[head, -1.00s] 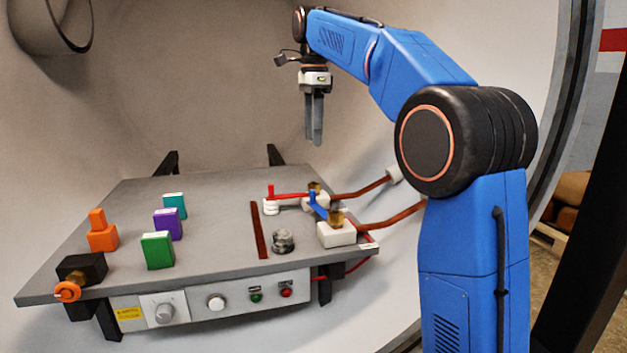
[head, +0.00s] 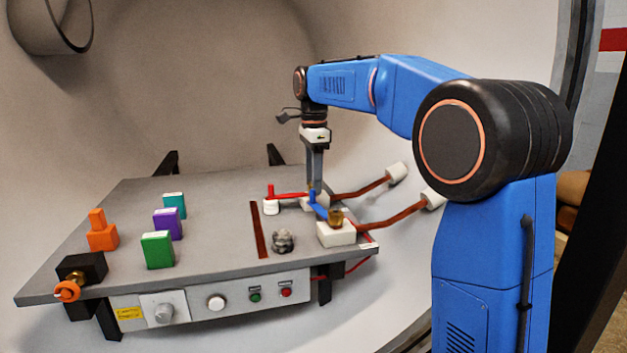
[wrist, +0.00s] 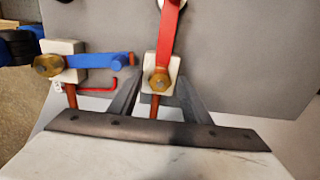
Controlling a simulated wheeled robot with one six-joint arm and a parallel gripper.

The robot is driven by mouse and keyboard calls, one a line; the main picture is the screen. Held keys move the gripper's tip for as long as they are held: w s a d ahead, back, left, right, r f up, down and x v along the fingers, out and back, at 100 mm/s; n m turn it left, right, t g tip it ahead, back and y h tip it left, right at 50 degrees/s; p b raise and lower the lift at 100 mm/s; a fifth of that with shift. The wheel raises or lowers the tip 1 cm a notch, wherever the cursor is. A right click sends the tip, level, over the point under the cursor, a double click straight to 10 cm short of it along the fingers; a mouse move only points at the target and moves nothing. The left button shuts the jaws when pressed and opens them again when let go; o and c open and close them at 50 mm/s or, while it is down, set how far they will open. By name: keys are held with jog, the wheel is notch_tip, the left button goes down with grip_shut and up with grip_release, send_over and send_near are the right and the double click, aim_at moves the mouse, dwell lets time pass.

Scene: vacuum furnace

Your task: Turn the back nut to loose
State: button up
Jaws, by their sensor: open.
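The back nut (wrist: 159,80) is a brass hex nut on a white block, with a red lever (wrist: 169,35) attached at it; in the head view it is mostly hidden behind my fingers and the blue lever's post. My gripper (wrist: 158,88) is open, pointing down, with one finger on each side of the back nut and its block. In the head view my gripper (head: 314,183) is low over the back block (head: 307,202). I cannot tell whether the fingers touch the nut. The red lever (head: 290,196) points left in the head view, its end by a white round post (head: 271,207).
The front nut (head: 336,215) stands close by on its white block (head: 337,234), with a blue lever (head: 319,206) reaching towards the back nut. Copper pipes (head: 360,188) run right. Coloured blocks, including a green one (head: 157,250), stand on the left of the grey table (head: 205,215).

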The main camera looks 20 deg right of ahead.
jog(key=c, duration=1.1)
jog(key=shift+o, duration=0.3)
jog(key=shift+n, duration=0.4)
jog(key=n, duration=1.6)
jog(key=shift+n, duration=0.3)
jog(key=n, duration=0.6)
jog(key=shift+n, duration=0.4)
